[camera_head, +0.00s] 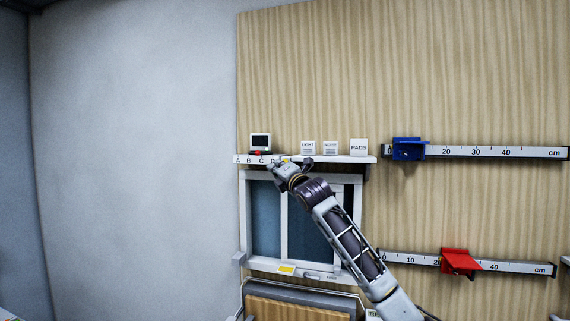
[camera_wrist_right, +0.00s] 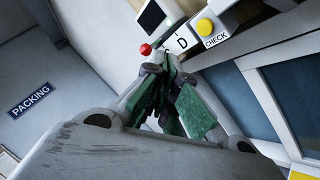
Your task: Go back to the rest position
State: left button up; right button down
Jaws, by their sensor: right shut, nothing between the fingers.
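My right arm reaches up from the lower right of the head view, across the window. My right gripper (camera_head: 274,167) is at the left part of the white shelf, just below its front edge by the letter labels. In the wrist view the green-padded fingers (camera_wrist_right: 158,66) are together, with nothing seen between them. Their tips are close to a small red knob (camera_wrist_right: 146,49) and the letter D label; whether they touch is unclear. My left gripper is in neither view.
The shelf (camera_head: 348,159) carries a small screen device (camera_head: 260,141) and white boxes, one marked PADS (camera_head: 359,147). Below is a framed window (camera_head: 264,222). Rulers with blue (camera_head: 409,149) and red (camera_head: 459,263) sliders are at right. A yellow CHECK button (camera_wrist_right: 204,26) is near the gripper.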

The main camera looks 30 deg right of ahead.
dwell(0.4)
